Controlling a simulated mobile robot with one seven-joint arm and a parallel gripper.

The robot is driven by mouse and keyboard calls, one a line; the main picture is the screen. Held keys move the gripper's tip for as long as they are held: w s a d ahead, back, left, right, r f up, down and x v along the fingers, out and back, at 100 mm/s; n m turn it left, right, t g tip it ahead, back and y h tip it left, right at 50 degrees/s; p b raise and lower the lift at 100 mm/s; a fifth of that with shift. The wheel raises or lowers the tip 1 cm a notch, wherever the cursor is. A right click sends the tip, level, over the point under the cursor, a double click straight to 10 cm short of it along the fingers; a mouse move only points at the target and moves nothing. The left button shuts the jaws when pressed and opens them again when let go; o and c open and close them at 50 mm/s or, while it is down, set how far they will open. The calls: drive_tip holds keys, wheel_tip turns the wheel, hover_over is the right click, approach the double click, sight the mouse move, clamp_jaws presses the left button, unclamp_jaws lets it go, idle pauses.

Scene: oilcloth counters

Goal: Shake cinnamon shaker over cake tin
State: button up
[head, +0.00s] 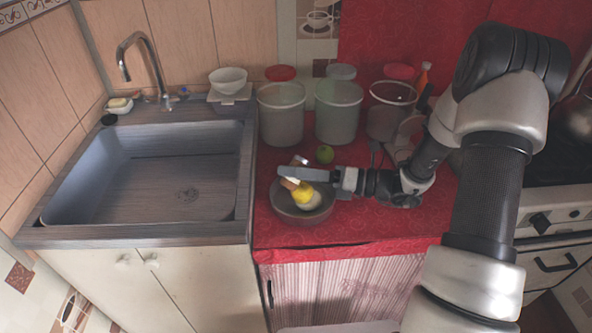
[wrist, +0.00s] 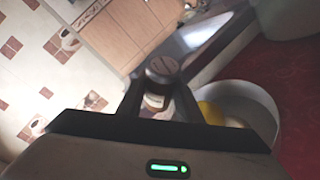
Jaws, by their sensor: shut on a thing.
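The cinnamon shaker (wrist: 159,72) is between my gripper's fingers in the wrist view, its round printed end facing the camera. In the head view my gripper (head: 294,176) is shut on the shaker (head: 290,184), which looks tilted and is partly hidden by the fingers. A yellow fruit (head: 302,193) and a pale round thing (head: 313,203) lie in the tin. The tin's rim (wrist: 268,97) also shows in the wrist view, to the right of the shaker.
Several large canisters (head: 339,112) line the back of the counter. A sink (head: 150,175) is on the left, with a white bowl (head: 228,80) behind it. A stove (head: 550,200) is at the right.

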wheel_tip(320, 180, down, 2)
drive_tip(key=shift+s+a+f+m+y+b, duration=0.15)
drive_tip(key=shift+m+y+b, duration=0.25)
drive_tip(key=shift+m+b, duration=0.3)
drive_tip(key=shift+r+m, duration=0.2)
drive_tip(key=shift+m, duration=0.4)
drive_tip(key=m, duration=0.1)
drive_tip(key=r+m+t+y+b, duration=0.1)
drive_tip(key=m, duration=0.1)
drive_tip(key=m+t, duration=0.1)
drive_tip(key=shift+s+a+r+y, duration=0.15)
drive_tip(key=shift+s+a+y, duration=0.1)
drive_tip(key=shift+y, duration=0.15)
drive_tip(key=shift+r+m+p, duration=0.5)
drive_tip(key=shift+r+p, duration=0.05)
drive_tip(key=shift+p, duration=0.2)
drive_tip(key=shift+r+m+t+y+p, duration=0.25)
drive_tip(key=shift+m+t+p, duration=0.45)
drive_tip(key=shift+m+p, duration=0.5)
drive_tip(key=shift+w+d, duration=0.1)
